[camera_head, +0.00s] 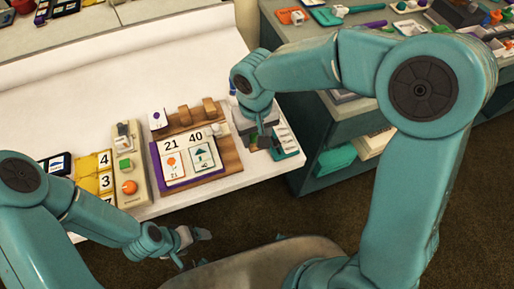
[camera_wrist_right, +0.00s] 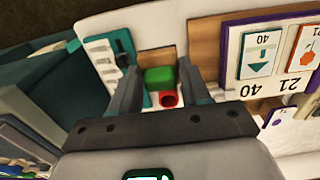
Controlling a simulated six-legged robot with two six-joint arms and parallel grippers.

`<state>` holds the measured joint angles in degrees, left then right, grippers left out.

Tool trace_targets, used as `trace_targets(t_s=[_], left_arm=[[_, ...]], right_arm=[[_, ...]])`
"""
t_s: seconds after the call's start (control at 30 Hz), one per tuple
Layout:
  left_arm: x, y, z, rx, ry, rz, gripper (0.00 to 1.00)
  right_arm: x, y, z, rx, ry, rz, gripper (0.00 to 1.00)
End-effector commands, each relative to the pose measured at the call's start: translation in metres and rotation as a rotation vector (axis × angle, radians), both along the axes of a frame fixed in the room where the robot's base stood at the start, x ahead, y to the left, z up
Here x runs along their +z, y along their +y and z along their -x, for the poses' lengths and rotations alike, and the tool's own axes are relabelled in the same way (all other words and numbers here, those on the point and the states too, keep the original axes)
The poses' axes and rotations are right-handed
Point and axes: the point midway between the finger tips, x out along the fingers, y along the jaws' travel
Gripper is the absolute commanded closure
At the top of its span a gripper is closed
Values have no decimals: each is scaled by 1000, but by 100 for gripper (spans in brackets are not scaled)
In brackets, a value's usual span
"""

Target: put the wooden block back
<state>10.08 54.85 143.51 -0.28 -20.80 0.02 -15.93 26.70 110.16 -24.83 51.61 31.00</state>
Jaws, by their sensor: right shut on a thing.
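My right gripper (camera_head: 260,140) is low over the right end of the white table, just right of the wooden board (camera_head: 229,158). In the right wrist view its fingers (camera_wrist_right: 162,68) are shut on a brown wooden block (camera_wrist_right: 158,56). A green block (camera_wrist_right: 158,78) and a red round piece (camera_wrist_right: 168,99) show between the fingers; I cannot tell whether they touch the wooden block. The head view mostly hides this spot. My left gripper (camera_head: 193,238) is off the table's front edge, away from the blocks; its jaw opening is unclear.
The board carries upright brown pieces (camera_head: 185,115) and a purple-edged panel (camera_head: 156,171) with cards 21 and 40. A teal tray (camera_head: 286,142) lies right of my right gripper. The table's back is clear.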

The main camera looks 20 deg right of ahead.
Motion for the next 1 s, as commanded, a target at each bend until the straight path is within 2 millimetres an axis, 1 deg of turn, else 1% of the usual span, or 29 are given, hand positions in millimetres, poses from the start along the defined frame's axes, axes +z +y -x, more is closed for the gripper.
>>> trace_targets(t_s=[0.03,0.1,0.23,0.43,0.53,0.77,0.9,0.93,1.0], left_arm=[[-1,0,0,0,0,0,14],[-1,0,0,0,0,0,14],[-2,0,0,0,0,0,14],[-4,0,0,0,0,0,14],[-4,0,0,0,0,0,14],[-4,0,0,0,0,0,14],[-10,0,0,0,0,0,14],[-8,0,0,0,0,0,14],[-8,0,0,0,0,0,14]], right_arm=[[-11,-1,1,1,4,1,78],[-19,-1,0,1,2,0,78],[-30,-2,-1,0,1,1,78],[-62,-3,0,0,2,0,78],[-68,-3,-1,0,-1,0,78],[-68,-3,-1,0,-2,-1,78],[-73,-3,-1,0,-2,-1,78],[-71,-3,-1,0,-2,0,44],[-71,-3,-1,0,-1,0,43]])
